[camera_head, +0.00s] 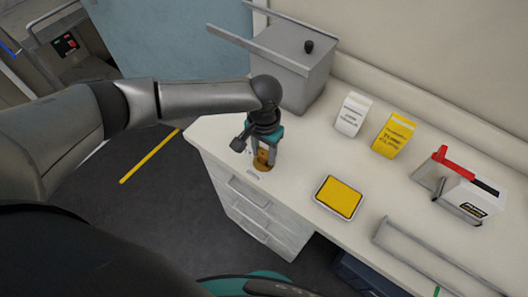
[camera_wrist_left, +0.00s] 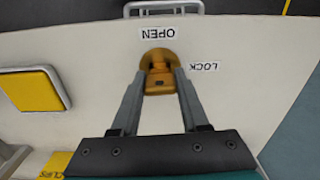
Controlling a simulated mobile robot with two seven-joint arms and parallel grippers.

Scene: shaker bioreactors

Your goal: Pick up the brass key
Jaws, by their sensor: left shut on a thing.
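The brass key (camera_wrist_left: 159,83) stands at a round brass lock plate (camera_wrist_left: 158,57) on the bench top, near the front left edge. In the head view the key (camera_head: 262,159) shows small and partly hidden between the fingers. My left gripper (camera_head: 264,156) points down from above and is shut on the key, one finger on each side in the left wrist view (camera_wrist_left: 161,74). How deep the key sits in the lock is hidden. My right gripper is not in view.
Labels OPEN (camera_wrist_left: 157,32) and LOCK (camera_wrist_left: 204,66) lie beside the lock. A yellow pad in a white tray (camera_head: 339,196) is to the right. A grey box (camera_head: 295,65), white carton (camera_head: 352,114) and yellow carton (camera_head: 394,135) stand behind. Drawers (camera_head: 245,205) are below.

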